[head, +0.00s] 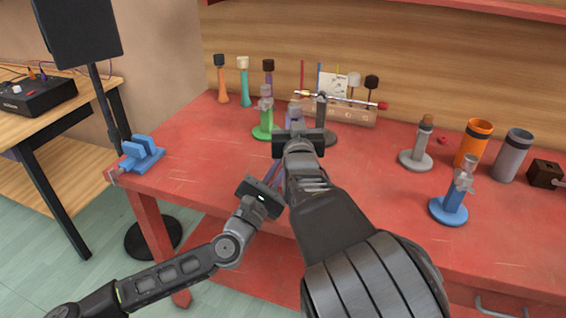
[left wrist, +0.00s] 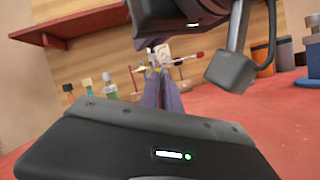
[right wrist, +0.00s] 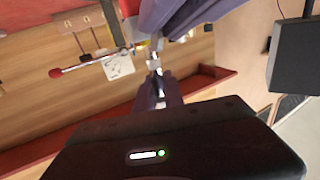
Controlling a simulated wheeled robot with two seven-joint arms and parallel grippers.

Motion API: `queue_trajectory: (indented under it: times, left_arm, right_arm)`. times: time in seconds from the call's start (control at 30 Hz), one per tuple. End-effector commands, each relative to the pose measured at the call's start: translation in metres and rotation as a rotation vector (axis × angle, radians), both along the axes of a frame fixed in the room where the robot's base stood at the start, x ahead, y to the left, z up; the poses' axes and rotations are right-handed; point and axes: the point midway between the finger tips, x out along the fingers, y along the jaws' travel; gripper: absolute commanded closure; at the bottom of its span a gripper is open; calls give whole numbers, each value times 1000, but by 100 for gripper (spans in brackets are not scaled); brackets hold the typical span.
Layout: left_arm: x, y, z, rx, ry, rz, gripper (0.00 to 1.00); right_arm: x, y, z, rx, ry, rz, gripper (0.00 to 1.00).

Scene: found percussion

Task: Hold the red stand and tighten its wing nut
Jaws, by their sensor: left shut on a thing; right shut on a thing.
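My right gripper (head: 294,115) reaches over the red table in the head view, and its body hides most of what is between its fingers. In the right wrist view its dark purple fingers close on a small pale metal piece (right wrist: 154,66), which looks like the wing nut. The red stand's body is hidden behind my grippers and cannot be made out.
A blue stand (head: 450,210), another grey stand (head: 416,158), and orange (head: 471,145) and grey (head: 513,157) cups stand right.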

Motion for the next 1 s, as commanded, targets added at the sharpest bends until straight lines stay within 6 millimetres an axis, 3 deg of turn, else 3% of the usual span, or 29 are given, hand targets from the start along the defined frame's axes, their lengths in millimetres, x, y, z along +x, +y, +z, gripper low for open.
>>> queue_trajectory:
  times: [0.37,1.0]
  left_arm:
    - [0,2,1,136,-44,1,100]
    - [2,5,5,678,-220,1,100]
  right_arm:
    - [0,0,0,0,0,-1,100]
    - [0,0,0,0,-1,-1,100]
